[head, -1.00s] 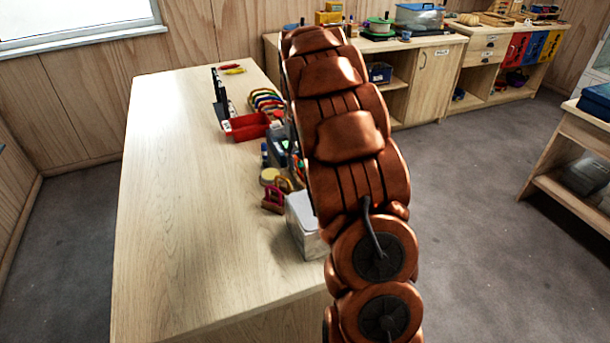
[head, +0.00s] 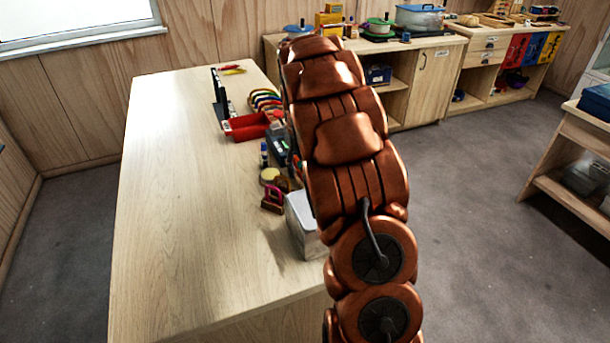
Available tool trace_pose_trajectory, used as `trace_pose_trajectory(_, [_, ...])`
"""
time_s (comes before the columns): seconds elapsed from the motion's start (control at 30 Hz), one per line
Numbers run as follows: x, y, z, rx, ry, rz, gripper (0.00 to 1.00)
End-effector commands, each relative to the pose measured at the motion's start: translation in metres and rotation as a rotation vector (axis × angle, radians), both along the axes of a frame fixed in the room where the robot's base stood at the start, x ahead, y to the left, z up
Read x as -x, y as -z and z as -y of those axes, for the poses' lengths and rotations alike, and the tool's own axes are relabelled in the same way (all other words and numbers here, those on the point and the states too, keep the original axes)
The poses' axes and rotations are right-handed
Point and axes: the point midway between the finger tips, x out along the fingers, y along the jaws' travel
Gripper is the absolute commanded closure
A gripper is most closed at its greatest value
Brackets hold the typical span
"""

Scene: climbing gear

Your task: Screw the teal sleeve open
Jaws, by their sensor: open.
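I cannot make out the teal sleeve in the head view; it may be hidden behind my arm or too small to tell. My copper-coloured arm rises along the right edge of the light wooden table (head: 185,210) and covers part of the gear there. My gripper does not show; the far end of the arm hides it. Small gear lies beside the arm: a red tray (head: 248,127), several coloured curved pieces (head: 265,100), a dark red padlock-shaped piece (head: 272,199) and a yellowish round piece (head: 269,175).
A grey-white box (head: 302,222) stands at the table's right edge, close to my arm. A black rack (head: 220,97) stands farther back. The table's left and front areas are clear. A wooden cabinet (head: 425,85) stands behind, and a shelf unit (head: 570,155) at the right.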

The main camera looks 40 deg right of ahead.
Motion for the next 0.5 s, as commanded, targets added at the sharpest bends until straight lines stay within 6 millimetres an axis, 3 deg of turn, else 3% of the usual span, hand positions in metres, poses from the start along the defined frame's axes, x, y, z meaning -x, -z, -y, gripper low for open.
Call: trace_pose_trajectory(0.5, [-0.0021,0.0000,-0.0080,0.000,0.000,0.000,0.54])
